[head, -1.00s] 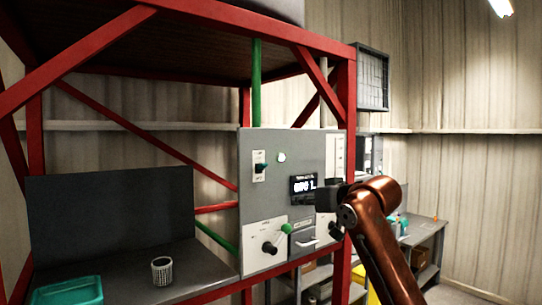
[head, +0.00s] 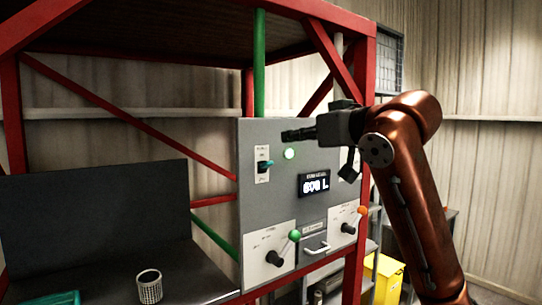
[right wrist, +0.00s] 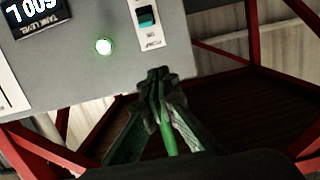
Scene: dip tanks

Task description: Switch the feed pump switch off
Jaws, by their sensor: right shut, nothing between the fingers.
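The feed pump switch (head: 264,166) is a teal toggle on a white plate at the upper left of the grey control panel (head: 270,205). A small green lamp (head: 289,153) glows to its right. My right gripper (head: 287,135) is shut and empty, pointing left in front of the panel, above the lamp and apart from the switch. In the right wrist view the fingertips (right wrist: 155,80) are together near the panel edge, and the switch (right wrist: 146,17) is beyond them. I cannot tell the switch's position for certain. My left gripper is not in view.
A display (head: 314,185) sits mid-panel. Below are knobs with green (head: 295,235) and orange (head: 362,210) balls and a drawer handle (head: 317,248). A mesh cup (head: 149,286) stands on the left bench. Red frame bars (head: 365,100) and a green pipe (head: 259,70) surround the panel.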

